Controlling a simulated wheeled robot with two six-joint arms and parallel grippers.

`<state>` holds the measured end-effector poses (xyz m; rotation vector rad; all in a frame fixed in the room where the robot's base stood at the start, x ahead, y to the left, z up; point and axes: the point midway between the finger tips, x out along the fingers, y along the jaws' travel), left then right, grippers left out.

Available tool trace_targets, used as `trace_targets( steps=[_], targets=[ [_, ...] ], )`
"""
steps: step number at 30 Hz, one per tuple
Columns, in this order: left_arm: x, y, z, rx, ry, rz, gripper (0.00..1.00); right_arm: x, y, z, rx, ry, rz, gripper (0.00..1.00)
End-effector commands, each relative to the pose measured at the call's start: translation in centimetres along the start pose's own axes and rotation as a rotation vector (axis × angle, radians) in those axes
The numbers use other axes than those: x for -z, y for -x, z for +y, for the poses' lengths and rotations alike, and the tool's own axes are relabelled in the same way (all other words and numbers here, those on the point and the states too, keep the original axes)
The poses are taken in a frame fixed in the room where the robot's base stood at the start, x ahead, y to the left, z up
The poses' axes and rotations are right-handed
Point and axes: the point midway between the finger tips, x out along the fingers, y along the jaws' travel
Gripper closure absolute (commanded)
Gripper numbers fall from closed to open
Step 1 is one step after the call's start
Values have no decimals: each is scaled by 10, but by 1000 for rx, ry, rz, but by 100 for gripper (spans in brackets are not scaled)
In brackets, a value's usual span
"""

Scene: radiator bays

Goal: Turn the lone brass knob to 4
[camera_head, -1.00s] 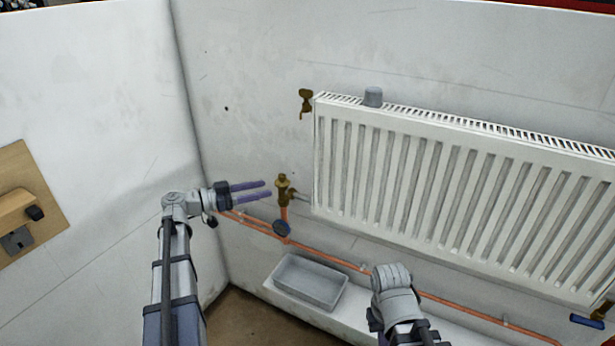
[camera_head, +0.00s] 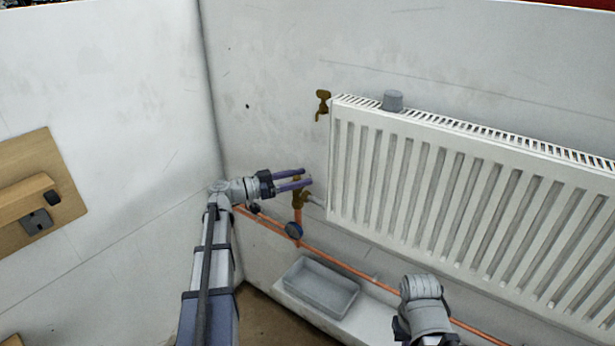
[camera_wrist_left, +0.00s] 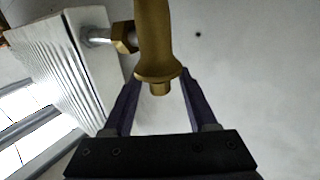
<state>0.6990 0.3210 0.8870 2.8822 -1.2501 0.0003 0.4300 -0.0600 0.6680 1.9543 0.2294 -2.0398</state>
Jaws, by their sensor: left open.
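The brass valve with its knob (camera_head: 299,199) stands at the lower left corner of the radiator, on a copper pipe. In the left wrist view the brass piece (camera_wrist_left: 154,45) hangs into the picture from the top, and its narrow end shows between the two fingers. My left gripper (camera_head: 306,177) is open, with its purple fingers at the top of the valve, partly covering it. Gaps show on both sides of the brass in the wrist view (camera_wrist_left: 157,88). I cannot read any number mark. My right arm is in view at the lower right, but its fingers are not.
The white radiator (camera_head: 440,190) fills the right side. A brass tap (camera_head: 322,104) is on the wall above the valve, and a grey cap (camera_head: 392,100) sits on the radiator. A grey tray (camera_head: 318,288) lies beneath.

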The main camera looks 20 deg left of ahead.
Motion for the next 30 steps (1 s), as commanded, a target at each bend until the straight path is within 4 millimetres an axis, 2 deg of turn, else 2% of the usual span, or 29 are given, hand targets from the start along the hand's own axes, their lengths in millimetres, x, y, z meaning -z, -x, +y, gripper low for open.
trace_targets(
  steps=[1,6,17,30],
  targets=[
    [0,-8,0,-1,0,0,42,0,0,0,0,0,0,100],
    [0,-22,0,-1,0,0,42,0,0,0,0,0,0,100],
    [0,-26,0,1,0,0,42,0,0,0,0,0,0,100],
    [0,-25,0,1,0,0,91,0,0,0,0,0,0,100]
  ],
)
